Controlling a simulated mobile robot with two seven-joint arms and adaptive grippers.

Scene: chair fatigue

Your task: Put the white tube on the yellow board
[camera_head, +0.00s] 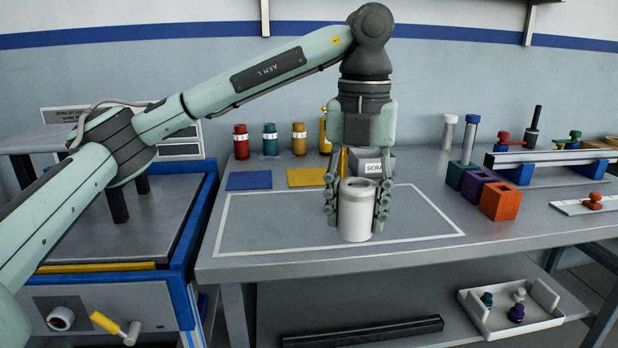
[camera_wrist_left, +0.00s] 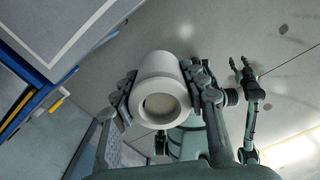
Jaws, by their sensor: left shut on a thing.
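The white tube (camera_head: 356,213) is upright between the fingers of my left gripper (camera_head: 357,205), which is shut on it. In the head view it overlaps the front of the bench; whether it touches the bench top cannot be told. The left wrist view shows the tube (camera_wrist_left: 160,88) with its round opening, between the fingers. The yellow board (camera_head: 303,178) lies flat on the bench, behind and left of the tube; its right end is partly hidden by my gripper. My right gripper (camera_wrist_left: 241,65) shows small in the left wrist view, its fingers apart and empty.
A blue board (camera_head: 249,181) lies left of the yellow one. Red, teal and yellow jars (camera_head: 270,140) stand behind. A scrap box (camera_head: 375,162) is behind my gripper. Coloured blocks (camera_head: 500,201) stand at right. The white-outlined area (camera_head: 275,222) is mostly clear.

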